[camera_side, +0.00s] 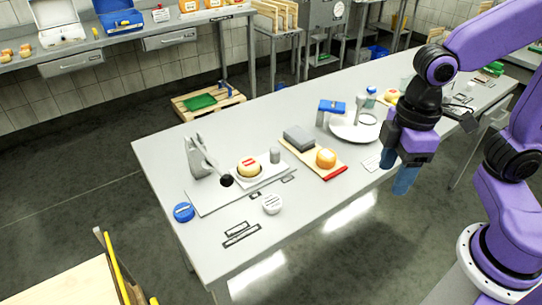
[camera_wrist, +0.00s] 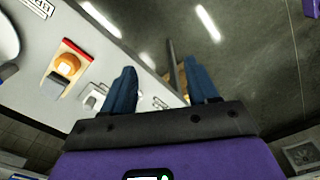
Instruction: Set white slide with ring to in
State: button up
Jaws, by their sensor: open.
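My gripper (camera_side: 397,178) has dark blue fingers pointing down and hangs empty near the table's front edge, in the right half of the side view. In the wrist view its fingers (camera_wrist: 160,74) stand apart with only floor and table edge between them. I cannot clearly make out a white slide with a ring. A small white flat item (camera_side: 372,162) lies near the front edge, left of my gripper; a whitish item also shows beside the left finger in the wrist view (camera_wrist: 94,97). Its details are too small to tell whether it is the slide.
A board (camera_side: 334,173) with an orange cheese (camera_side: 326,158) and a grey block (camera_side: 298,138) lies left of my gripper. Behind stand a white round plate (camera_side: 345,133) and a blue-topped device (camera_side: 332,107). A lever press (camera_side: 197,158) stands at the left.

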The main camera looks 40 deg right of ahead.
jog(key=w+a+r+m, duration=0.1)
jog(key=w+a, duration=0.3)
jog(key=w, duration=0.6)
jog(key=m, duration=0.4)
send_over(274, 149)
notch_tip(274, 149, down, 3)
notch_tip(274, 149, down, 17)
jog(key=shift+r, duration=0.1)
jog(key=shift+c, duration=0.2)
grip_shut()
